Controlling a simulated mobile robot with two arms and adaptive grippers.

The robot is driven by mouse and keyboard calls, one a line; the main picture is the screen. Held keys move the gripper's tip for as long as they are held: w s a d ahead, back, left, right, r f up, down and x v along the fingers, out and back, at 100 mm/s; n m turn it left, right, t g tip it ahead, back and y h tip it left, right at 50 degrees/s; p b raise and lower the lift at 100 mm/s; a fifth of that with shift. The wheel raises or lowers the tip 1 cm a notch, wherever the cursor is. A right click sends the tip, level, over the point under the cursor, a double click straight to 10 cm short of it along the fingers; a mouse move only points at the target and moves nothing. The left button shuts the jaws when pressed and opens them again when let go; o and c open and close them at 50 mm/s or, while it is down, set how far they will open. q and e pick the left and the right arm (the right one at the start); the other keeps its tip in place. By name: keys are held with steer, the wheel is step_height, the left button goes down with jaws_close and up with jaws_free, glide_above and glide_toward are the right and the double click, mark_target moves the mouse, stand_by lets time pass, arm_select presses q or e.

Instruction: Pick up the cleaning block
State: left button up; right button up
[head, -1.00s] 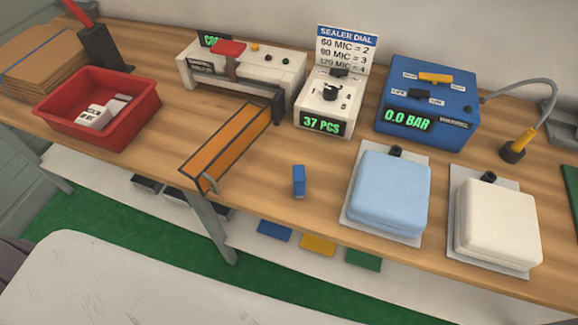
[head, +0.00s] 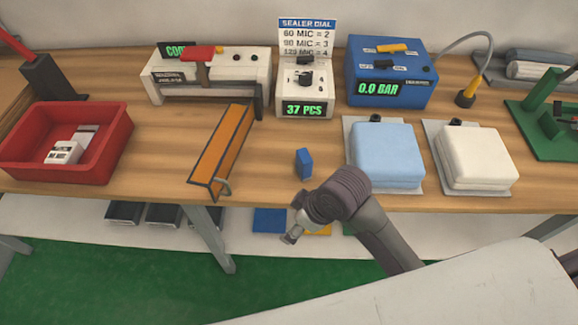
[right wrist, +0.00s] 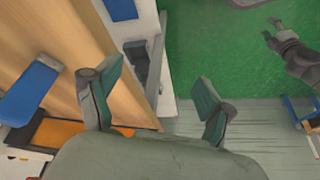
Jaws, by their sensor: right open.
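The cleaning block, a small upright blue block (head: 304,162), stands on the wooden bench between the orange tray and the light blue pad. In the right wrist view, a blue block with a grey end (right wrist: 30,92) at the left looks like the same one. My right gripper (head: 291,236) is just in front of the bench edge, below and apart from the block. In the right wrist view its two green-tipped fingers (right wrist: 158,76) are spread with nothing between them. My left gripper (right wrist: 270,30) appears small at the upper right of that view, its fingers apart and empty.
The orange tray (head: 222,150) lies left of the block. The light blue pad (head: 386,155) and white pad (head: 475,158) lie to the right. A counter (head: 306,103) and sealer (head: 210,78) stand behind. A red bin (head: 118,140) is far left.

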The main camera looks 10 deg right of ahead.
mark_target(306, 154)
steer(key=w+r+n, duration=0.2)
steer(key=w+r+n+g, duration=0.1)
steer(key=w+r+n, duration=0.1)
steer(key=w, duration=0.1)
steer(key=w+r+n+h, duration=0.1)
steer(key=w+r+n, duration=0.1)
steer(key=w, duration=0.1)
steer(key=shift+w+a+n+g, duration=0.2)
steer(key=shift+a+n+g, duration=0.05)
steer(key=shift+n+g, duration=0.15)
steer(key=w+d+r+n+h, duration=0.1)
steer(key=w+d+r, duration=0.1)
steer(key=w+d+r+n, duration=0.1)
steer(key=w+d+r, duration=0.1)
steer(key=r, duration=0.1)
steer(key=w+d+r+n+g+h, duration=0.1)
steer(key=d+r, duration=0.1)
steer(key=r, duration=0.1)
steer(key=shift+w+d+h, duration=0.1)
steer(key=shift+w+h, duration=0.2)
steer(key=shift+w, duration=0.1)
step_height(306, 154, down, 8)
steer(key=shift+p, duration=0.3)
steer(key=shift+s+f+p, duration=0.1)
steer(key=shift+f+p, duration=0.4)
steer(key=shift+f, duration=2.2)
steer(key=c, duration=1.4)
steer(key=shift+o, duration=0.2)
steer(key=shift+r, duration=0.15)
